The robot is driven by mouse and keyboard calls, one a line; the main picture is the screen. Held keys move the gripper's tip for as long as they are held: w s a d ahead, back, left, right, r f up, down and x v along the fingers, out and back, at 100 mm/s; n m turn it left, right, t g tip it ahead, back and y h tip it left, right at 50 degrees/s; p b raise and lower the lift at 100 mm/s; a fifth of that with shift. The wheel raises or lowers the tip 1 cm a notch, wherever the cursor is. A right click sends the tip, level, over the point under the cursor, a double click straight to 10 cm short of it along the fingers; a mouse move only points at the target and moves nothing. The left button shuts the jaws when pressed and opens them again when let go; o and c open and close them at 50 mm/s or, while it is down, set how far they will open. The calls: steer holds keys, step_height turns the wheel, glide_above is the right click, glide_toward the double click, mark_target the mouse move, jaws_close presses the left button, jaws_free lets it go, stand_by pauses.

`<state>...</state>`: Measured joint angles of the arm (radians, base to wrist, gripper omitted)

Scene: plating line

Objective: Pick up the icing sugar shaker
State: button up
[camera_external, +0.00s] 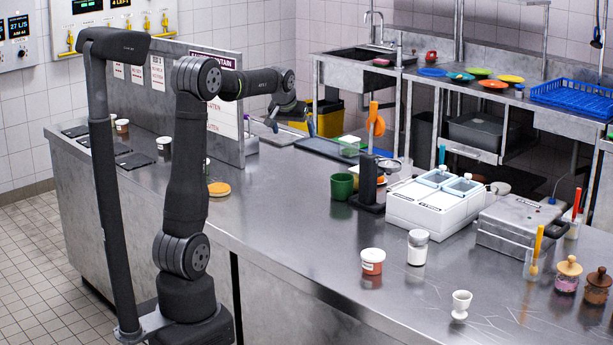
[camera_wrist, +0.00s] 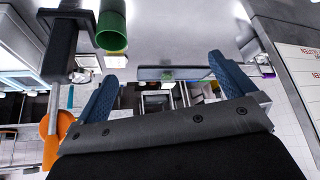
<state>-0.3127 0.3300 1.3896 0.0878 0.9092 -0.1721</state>
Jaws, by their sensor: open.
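A small white jar with a grey-white lid (camera_external: 418,247) stands upright on the steel counter in the external view. It looks like the icing sugar shaker, but I cannot read its label. My gripper (camera_external: 291,126) is far from it, up and to the left, in the air over the back part of the counter. In the wrist view my gripper (camera_wrist: 163,75) shows two blue fingers spread apart with nothing between them. The jar cannot be made out in the wrist view.
Beside the jar are a red-brown tub (camera_external: 373,262) and a white egg cup (camera_external: 461,304). Behind stand a white machine (camera_external: 425,212), a black stand (camera_external: 368,183) and a green cup (camera_external: 342,187). Wood-topped jars (camera_external: 568,272) are at right.

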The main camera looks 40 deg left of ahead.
stand_by(0.4)
steer(key=c, duration=0.5)
steer(key=m+g+h, duration=0.2)
steer(key=m+h, duration=0.4)
steer(key=m, duration=0.8)
glide_toward(416, 233)
steer(key=x, duration=0.9)
steer(key=shift+x, duration=2.6)
